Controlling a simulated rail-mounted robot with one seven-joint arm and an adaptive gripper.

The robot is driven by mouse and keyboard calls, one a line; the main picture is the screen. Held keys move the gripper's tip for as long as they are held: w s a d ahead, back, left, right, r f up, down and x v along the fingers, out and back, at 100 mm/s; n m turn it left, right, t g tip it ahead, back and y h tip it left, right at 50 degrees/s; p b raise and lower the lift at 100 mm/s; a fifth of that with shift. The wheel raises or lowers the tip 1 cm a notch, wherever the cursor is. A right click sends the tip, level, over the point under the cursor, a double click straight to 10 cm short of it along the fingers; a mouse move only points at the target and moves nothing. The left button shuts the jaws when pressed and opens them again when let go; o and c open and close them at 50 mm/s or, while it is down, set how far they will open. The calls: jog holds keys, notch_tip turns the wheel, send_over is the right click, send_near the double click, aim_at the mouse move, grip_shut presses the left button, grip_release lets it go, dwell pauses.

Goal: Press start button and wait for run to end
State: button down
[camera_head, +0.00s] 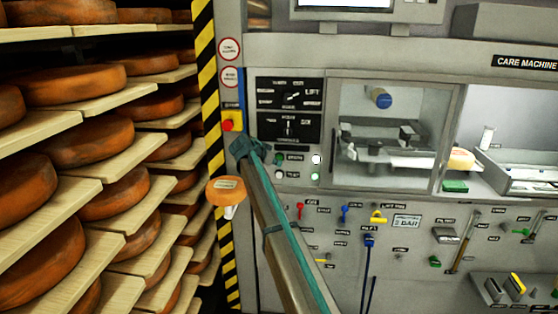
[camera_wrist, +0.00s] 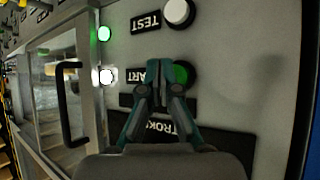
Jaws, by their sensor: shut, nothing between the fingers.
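The start button is a green round button (camera_wrist: 182,74) on the grey panel in the wrist view, beside a label reading "ART", its first letters hidden. My gripper (camera_wrist: 160,66) is shut and empty, its fingertips overlapping the button's left side. I cannot tell whether they touch it. In the head view the green button (camera_head: 279,158) shows beside my arm; my fingertips are hard to make out there. A lit white lamp (camera_wrist: 107,76) is level with the start button. A lit green lamp (camera_wrist: 104,34) is level with the TEST button.
A white TEST button (camera_wrist: 178,12) is close to the start button. A glass door with a black handle (camera_wrist: 70,112) is on the left in the wrist view. In the head view, cheese shelves (camera_head: 75,172) and a striped post (camera_head: 206,60) stand left.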

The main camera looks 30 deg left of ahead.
jog(key=s, duration=0.1)
jog(key=s+d, duration=0.1)
jog(key=s+b, duration=0.1)
jog(key=s, duration=0.1)
jog(key=shift+s+d, duration=0.1)
jog(key=shift+d, duration=0.25)
dwell(0.5)
